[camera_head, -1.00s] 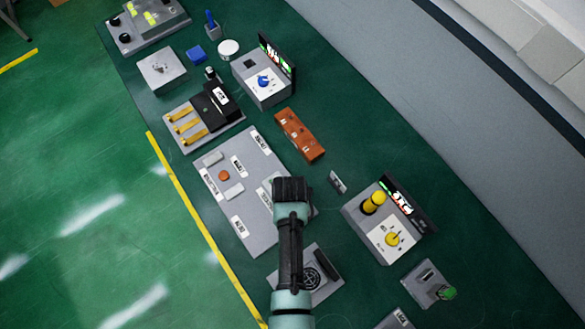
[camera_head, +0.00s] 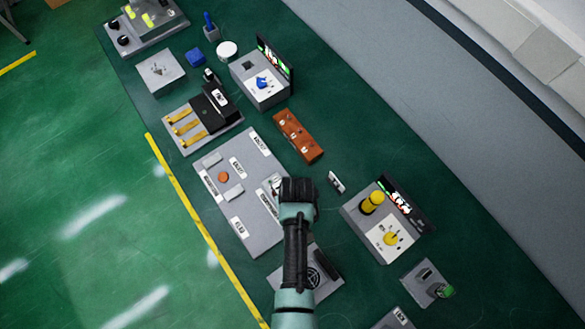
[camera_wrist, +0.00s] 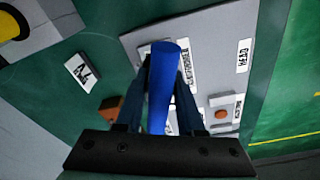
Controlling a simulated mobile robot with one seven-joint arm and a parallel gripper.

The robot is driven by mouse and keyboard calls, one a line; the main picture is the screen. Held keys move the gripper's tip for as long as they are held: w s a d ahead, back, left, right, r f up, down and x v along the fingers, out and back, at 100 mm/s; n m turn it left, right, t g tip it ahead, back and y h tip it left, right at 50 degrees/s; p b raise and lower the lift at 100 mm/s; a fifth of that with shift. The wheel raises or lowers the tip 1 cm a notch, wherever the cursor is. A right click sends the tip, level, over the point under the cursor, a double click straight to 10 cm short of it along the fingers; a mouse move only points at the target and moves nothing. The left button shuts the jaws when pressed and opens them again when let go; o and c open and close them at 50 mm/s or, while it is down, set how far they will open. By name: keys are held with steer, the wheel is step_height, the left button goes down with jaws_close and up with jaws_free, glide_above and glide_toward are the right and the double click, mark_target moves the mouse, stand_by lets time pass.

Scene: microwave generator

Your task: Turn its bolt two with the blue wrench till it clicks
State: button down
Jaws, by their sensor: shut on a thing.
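My gripper (camera_head: 298,192) hangs over the right edge of the grey labelled panel (camera_head: 232,165) in the head view. In the wrist view my gripper (camera_wrist: 160,75) is shut on a blue rod, which looks like the handle of the blue wrench (camera_wrist: 163,80). The rod points up toward the wrist camera between the two dark fingers. Its lower end is hidden, so I cannot tell whether it touches a bolt. An orange-brown block (camera_head: 299,135) with several small fittings lies beyond the gripper. I cannot make out which bolt is bolt two.
A box with yellow parts (camera_head: 380,222) stands right of my gripper, and a small white-labelled plate (camera_head: 337,182) stands between them. A box with a blue knob (camera_head: 262,78) and a box with yellow levers (camera_head: 205,118) stand farther back.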

steer(key=n, duration=0.4)
steer(key=shift+w+n, duration=0.1)
steer(key=shift+n, duration=0.2)
steer(key=shift+r, duration=0.1)
steer(key=m+p, duration=0.1)
steer(key=m, duration=0.3)
steer(key=shift+m, duration=0.3)
steer(key=m, duration=0.4)
steer(key=shift+a+m+h, duration=0.1)
steer(key=shift+m+h, duration=0.2)
